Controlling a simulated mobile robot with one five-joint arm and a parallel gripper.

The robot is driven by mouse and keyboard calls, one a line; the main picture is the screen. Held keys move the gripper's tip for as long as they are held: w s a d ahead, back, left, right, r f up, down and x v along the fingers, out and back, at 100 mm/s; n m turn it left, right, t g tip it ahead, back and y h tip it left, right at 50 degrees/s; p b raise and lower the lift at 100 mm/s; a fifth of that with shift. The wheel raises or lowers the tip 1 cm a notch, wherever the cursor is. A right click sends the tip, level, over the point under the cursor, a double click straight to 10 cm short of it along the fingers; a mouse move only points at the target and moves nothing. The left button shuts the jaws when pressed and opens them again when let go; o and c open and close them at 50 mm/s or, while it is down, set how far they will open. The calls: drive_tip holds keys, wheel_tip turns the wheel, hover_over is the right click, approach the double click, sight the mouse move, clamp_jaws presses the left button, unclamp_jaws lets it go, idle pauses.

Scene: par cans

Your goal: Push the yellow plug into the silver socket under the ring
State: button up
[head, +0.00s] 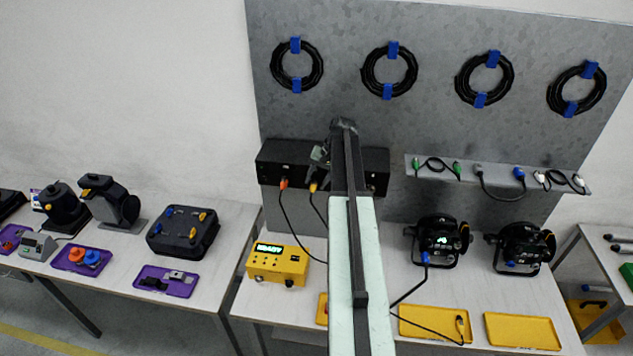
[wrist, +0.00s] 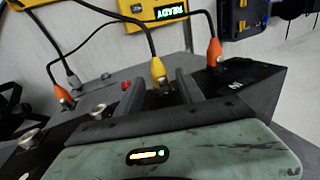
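The yellow plug (wrist: 158,70) on its black cable is between the two fingers of my gripper (wrist: 161,78) in the wrist view. A gap shows on each side of it, so my gripper looks open around it. Its silver tip points at the black box (wrist: 262,90); how deep it sits I cannot tell. In the head view the yellow plug (head: 313,187) hangs at the front of the black box (head: 290,155), just below my gripper (head: 320,158). Silver round fittings (wrist: 98,111) show on the box at left. The ring mark and its socket cannot be made out.
Cables arch close to my fingers. A yellow tester (head: 278,264) reading READY stands on the table below.

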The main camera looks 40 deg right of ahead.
drive_tip(key=a+p+v, duration=0.1)
drive_tip(key=p+v, duration=0.4)
drive_tip(key=s+d, duration=0.8)
drive_tip(key=s, duration=0.1)
drive_tip(key=shift+s, duration=0.4)
drive_tip(key=w+a+f+n+g+b, duration=0.1)
drive_tip(key=w+a+f+n+b, duration=0.3)
drive_tip(key=a, duration=0.6)
drive_tip(key=w+a+f+m+g+b, duration=0.1)
drive_tip(key=a+f+b, duration=0.45)
drive_tip(key=a, duration=0.45)
drive_tip(key=w+a+f+n+b, duration=0.25)
drive_tip(key=a+f+b, duration=0.25)
drive_tip(key=a, duration=0.5)
drive_tip(key=s+a+f+n+b, duration=0.1)
drive_tip(key=a+f+b, duration=0.2)
drive_tip(key=a, duration=0.5)
drive_tip(key=s+a+f+n+g+h+b, duration=0.1)
drive_tip(key=s+a+f+n+b, duration=0.1)
drive_tip(key=a, duration=0.6)
drive_tip(key=s+a+f+n+h+b, duration=0.1)
drive_tip(key=a+f+b, duration=0.3)
drive_tip(key=a, duration=0.5)
drive_tip(key=shift+s+f+n+b, duration=0.2)
drive_tip(key=shift+f+n+b, duration=0.2)
drive_tip(key=shift+f, duration=0.55)
